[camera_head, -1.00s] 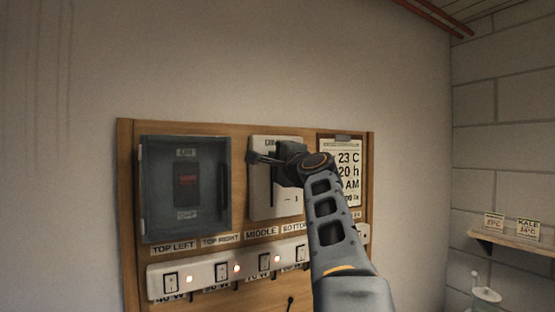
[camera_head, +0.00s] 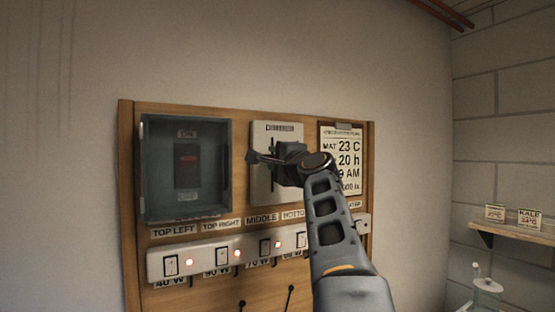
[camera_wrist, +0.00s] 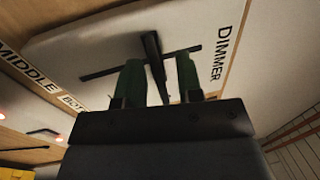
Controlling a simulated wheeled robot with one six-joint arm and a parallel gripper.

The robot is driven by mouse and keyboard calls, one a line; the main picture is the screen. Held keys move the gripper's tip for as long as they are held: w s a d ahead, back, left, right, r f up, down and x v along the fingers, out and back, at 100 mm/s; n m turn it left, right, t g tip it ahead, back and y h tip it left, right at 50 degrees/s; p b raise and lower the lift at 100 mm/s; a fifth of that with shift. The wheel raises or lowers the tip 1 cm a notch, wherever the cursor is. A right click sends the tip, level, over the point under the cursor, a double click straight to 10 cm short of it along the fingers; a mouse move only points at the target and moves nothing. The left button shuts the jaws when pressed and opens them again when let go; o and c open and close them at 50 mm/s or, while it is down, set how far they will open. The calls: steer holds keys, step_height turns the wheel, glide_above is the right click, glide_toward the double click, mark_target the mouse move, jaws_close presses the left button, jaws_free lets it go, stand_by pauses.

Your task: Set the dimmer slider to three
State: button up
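The white dimmer plate (camera_head: 261,192) is on the wooden board, with a label at its top. It also fills the upper part of the wrist view (camera_wrist: 100,45), where "DIMMER" is printed at its right end. A dark slot crosses the plate there, and the black slider lever (camera_wrist: 153,50) stands out from it. My gripper (camera_wrist: 160,75) has its two green fingers on either side of the lever, with a gap visible at the right finger. In the head view my gripper (camera_head: 262,157) is in front of the plate and hides the slider and most scale marks.
A dark covered box (camera_head: 160,205) with a switch is left of the dimmer. A card of readings (camera_head: 342,160) hangs at its right. Below runs a white strip (camera_head: 203,265) of switches with red lights. A small shelf (camera_head: 520,242) is on the right wall.

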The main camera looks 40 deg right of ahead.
steer(key=shift+d, duration=0.1)
steer(key=b+v, duration=0.6)
steer(key=v, duration=0.8)
stand_by(0.3)
